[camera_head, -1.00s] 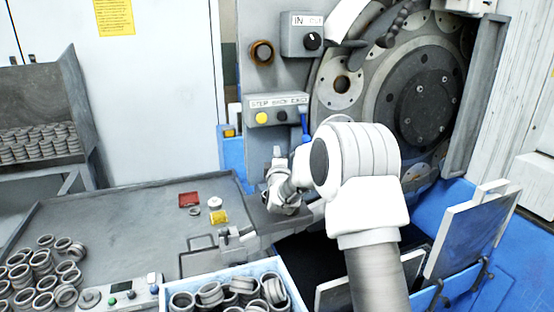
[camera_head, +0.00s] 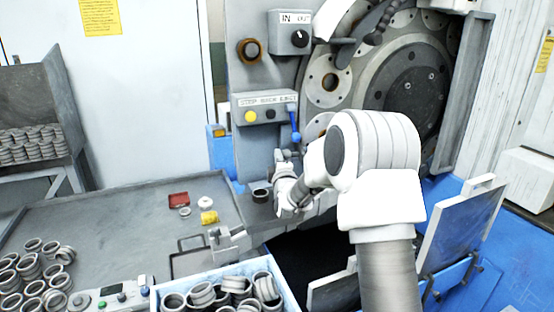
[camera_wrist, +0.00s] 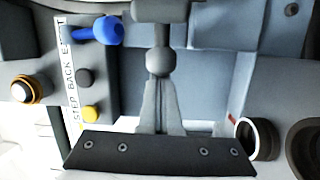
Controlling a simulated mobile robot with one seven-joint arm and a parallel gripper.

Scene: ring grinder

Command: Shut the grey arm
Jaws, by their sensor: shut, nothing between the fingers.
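The grey arm, seen in the wrist view (camera_wrist: 160,60), looks like a bar with a rounded ball and a crosspiece above it, straight in front of my fingers. My gripper (camera_wrist: 161,88) is shut and empty, its tapered fingertips close under that ball. I cannot tell whether they touch it. In the head view my gripper (camera_head: 290,192) is low in front of the machine, below the button panel. My own wrist and forearm hide most of the grey arm there.
The button panel (camera_head: 264,107) with a blue lever (camera_head: 294,124) is just above my gripper. A dark ring (camera_head: 261,191) stands left of it. A blue-white crate of rings (camera_head: 287,290) and a tilted panel (camera_head: 468,225) flank my arm. The tabletop at left is partly clear.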

